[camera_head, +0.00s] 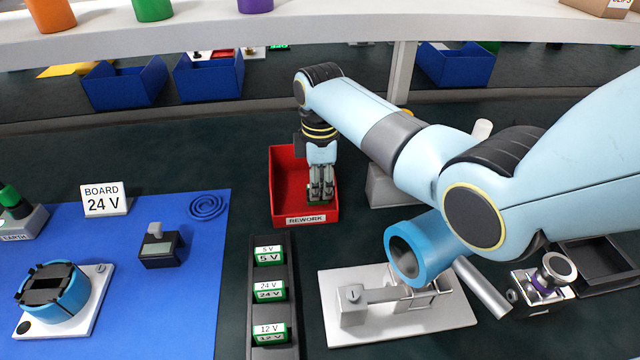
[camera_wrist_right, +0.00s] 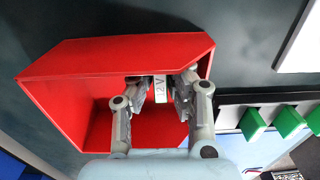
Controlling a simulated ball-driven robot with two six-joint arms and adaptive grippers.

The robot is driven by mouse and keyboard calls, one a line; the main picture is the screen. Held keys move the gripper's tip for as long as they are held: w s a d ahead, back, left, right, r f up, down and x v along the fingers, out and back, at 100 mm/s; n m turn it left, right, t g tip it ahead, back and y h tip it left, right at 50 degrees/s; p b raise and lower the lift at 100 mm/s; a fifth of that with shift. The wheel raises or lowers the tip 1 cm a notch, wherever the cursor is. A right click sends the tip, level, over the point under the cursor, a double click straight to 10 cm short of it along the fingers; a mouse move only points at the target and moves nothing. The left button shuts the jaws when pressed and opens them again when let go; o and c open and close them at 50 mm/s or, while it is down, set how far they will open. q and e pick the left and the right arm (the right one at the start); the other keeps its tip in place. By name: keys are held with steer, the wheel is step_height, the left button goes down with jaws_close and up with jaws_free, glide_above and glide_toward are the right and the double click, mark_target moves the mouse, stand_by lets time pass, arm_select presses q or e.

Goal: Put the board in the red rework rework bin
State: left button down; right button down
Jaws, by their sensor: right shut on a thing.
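The red rework bin (camera_head: 283,200) stands behind the rack, with a REWORK label on its front wall. It fills much of the right wrist view (camera_wrist_right: 90,60). My right gripper (camera_head: 321,188) points down inside the outline of the bin, near its right side. In the wrist view the right gripper (camera_wrist_right: 158,90) is shut on a small board (camera_wrist_right: 160,88) with a white, green-edged label. The label shows a V, but I cannot read the full value. The board is between the fingers, over the bin opening. My left gripper is not in view.
A black rack (camera_head: 285,348) holds boards marked 5 V (camera_head: 269,255), 24 V (camera_head: 270,291) and 12 V (camera_head: 270,333). A white fixture plate (camera_head: 450,318) lies at right.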

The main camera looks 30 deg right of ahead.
steer(key=c, duration=1.3)
jaws_free()
step_height(320, 180, up, 12)
steer(key=shift+r+p, duration=0.1)
steer(key=shift+p, duration=0.6)
